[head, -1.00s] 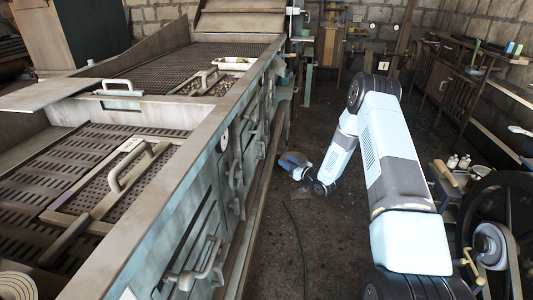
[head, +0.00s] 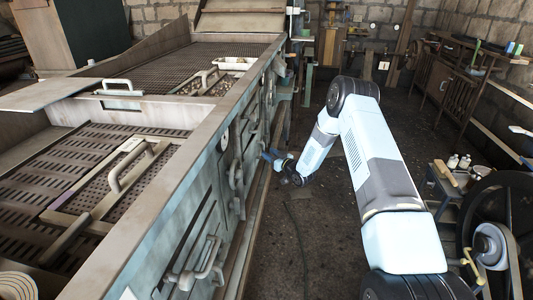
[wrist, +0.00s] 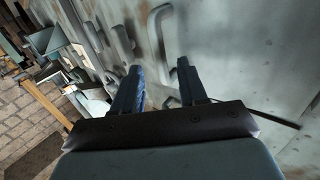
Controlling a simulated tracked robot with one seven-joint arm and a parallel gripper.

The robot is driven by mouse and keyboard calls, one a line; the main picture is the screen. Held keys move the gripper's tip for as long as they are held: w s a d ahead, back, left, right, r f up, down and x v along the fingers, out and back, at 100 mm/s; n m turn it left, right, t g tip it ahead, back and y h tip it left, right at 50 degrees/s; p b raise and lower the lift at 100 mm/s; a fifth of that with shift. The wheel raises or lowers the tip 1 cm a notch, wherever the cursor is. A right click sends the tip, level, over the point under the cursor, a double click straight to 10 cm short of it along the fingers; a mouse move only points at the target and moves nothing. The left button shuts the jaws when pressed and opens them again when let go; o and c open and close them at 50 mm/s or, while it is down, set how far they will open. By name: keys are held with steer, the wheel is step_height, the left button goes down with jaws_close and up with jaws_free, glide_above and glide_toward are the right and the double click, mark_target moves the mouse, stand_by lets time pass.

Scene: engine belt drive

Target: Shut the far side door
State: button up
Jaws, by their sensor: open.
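The long metal machine has side doors along its right flank. The far side door (head: 248,130) is seen at a steep angle in the head view, and I cannot tell whether it stands ajar. My gripper (head: 268,157) is low beside the machine's far flank. In the wrist view my gripper (wrist: 158,80) is open, with two dark fingers and nothing between them. A curved bar handle (wrist: 157,28) on a pale metal panel (wrist: 235,50) lies just beyond the fingertips. I cannot tell whether the fingers touch the panel.
The near side door has a handle (head: 205,262) close to my base. A grated machine top (head: 90,165) carries a white tray (head: 233,64). A bench (head: 470,75) and a large black wheel (head: 500,215) stand on the right. The aisle floor (head: 320,220) is mostly clear.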

steer(key=shift+x, duration=1.35)
steer(key=shift+s, duration=0.1)
jaws_close()
